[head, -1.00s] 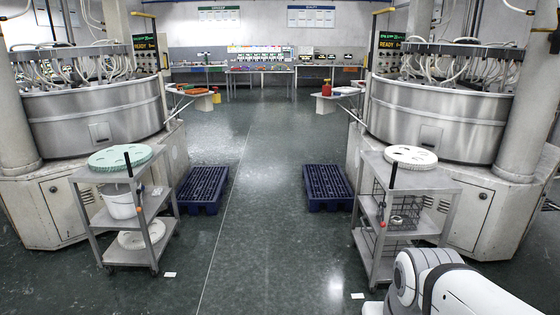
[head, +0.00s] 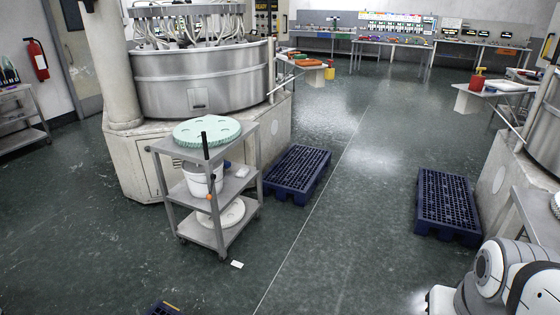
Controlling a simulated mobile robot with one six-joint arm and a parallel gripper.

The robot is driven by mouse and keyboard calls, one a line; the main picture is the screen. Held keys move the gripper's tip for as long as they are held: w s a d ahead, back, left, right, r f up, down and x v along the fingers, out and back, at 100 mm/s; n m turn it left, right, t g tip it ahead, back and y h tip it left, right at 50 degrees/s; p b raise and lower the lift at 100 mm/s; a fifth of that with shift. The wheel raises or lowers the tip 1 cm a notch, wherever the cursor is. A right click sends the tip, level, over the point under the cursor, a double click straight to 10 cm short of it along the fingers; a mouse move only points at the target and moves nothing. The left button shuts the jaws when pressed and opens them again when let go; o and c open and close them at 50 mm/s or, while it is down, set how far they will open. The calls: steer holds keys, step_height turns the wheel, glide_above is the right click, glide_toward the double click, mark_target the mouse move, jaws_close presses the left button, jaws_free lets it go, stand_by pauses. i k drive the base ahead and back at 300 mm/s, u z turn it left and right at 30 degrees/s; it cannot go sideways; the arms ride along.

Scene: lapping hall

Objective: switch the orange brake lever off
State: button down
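A grey three-tier cart (head: 247,148) stands left of the picture's middle in the head view. A black upright handle (head: 206,147) rises at its front. A small orange part (head: 209,197), which looks like the brake lever, shows near the handle's lower end; it is too small to tell its position. The cart carries a pale green round plate with holes (head: 207,131) on top, a white bucket (head: 199,180) on the middle shelf and a white round piece (head: 232,214) below. My gripper is not in view; only white links of my arm show at the lower right.
A large steel lapping machine (head: 200,85) stands behind the cart. Blue pallets lie right of the cart (head: 297,172) and farther right (head: 447,200). A dark object with yellow (head: 163,308) is cut off at the bottom edge. The floor before the cart is mostly clear.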

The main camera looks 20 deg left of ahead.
mark_target(209, 197)
steer(key=u, duration=0.6)
steer(key=i, duration=1.25)
steer(key=u, duration=1.3)
steer(key=i, duration=0.65)
steer(key=u, duration=0.2)
steer(key=k, duration=0.95)
steer(key=u, duration=0.15)
steer(key=i, duration=0.95)
steer(key=z, duration=0.05)
